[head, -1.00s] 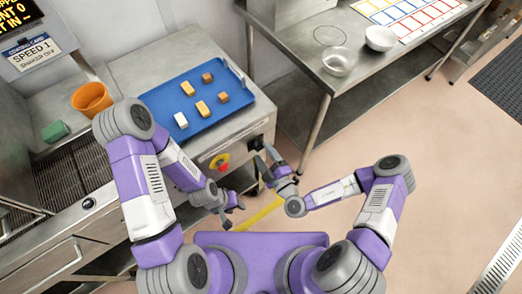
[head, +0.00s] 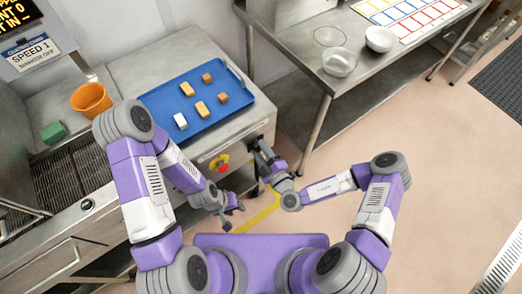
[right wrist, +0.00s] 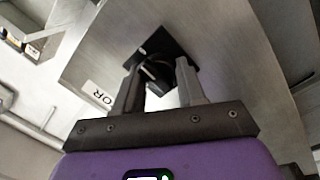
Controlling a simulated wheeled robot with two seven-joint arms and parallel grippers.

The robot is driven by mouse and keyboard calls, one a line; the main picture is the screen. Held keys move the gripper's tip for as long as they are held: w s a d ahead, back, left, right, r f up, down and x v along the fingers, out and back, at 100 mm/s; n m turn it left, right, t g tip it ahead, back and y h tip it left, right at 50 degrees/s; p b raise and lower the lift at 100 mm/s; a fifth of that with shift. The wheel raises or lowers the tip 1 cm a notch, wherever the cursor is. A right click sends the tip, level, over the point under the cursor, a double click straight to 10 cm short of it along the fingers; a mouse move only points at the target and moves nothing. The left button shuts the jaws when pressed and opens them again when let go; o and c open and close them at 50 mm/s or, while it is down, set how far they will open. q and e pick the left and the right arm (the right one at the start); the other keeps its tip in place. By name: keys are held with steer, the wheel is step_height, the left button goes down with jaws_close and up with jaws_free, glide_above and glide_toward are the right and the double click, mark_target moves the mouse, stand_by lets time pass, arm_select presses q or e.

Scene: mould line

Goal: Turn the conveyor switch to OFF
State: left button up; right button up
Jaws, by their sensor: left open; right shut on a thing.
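The conveyor switch is a dark knob (right wrist: 157,72) on a black square plate (right wrist: 178,48), set in the steel front panel. A white label ending in "OR" (right wrist: 98,94) is beside it. In the right wrist view my right gripper (right wrist: 160,80) is shut on the knob, one finger on each side. In the head view the same gripper (head: 258,147) is against the machine's front panel and hides most of the switch. I cannot read the knob's setting. My left gripper (head: 234,215) is open and empty, low in front of the machine.
A red stop button on yellow (head: 221,164) is on the panel left of the switch. A blue tray (head: 212,116) with several small blocks lies on the machine top. An orange cup (head: 91,99) and a green block (head: 54,131) are at left. Open floor lies right.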

steer(key=n+y+p, duration=0.1)
steer(key=n+p, duration=0.5)
steer(key=n, duration=0.3)
steer(key=n+y+p, duration=0.1)
steer(key=n+p, duration=0.6)
steer(key=n, duration=0.3)
steer(key=shift+w+d, duration=0.1)
stand_by(0.4)
steer(key=o, duration=1.1)
steer(key=shift+c, duration=0.2)
steer(key=v, duration=0.7)
steer(key=shift+s+d+p, duration=0.2)
steer(key=shift+p, duration=0.1)
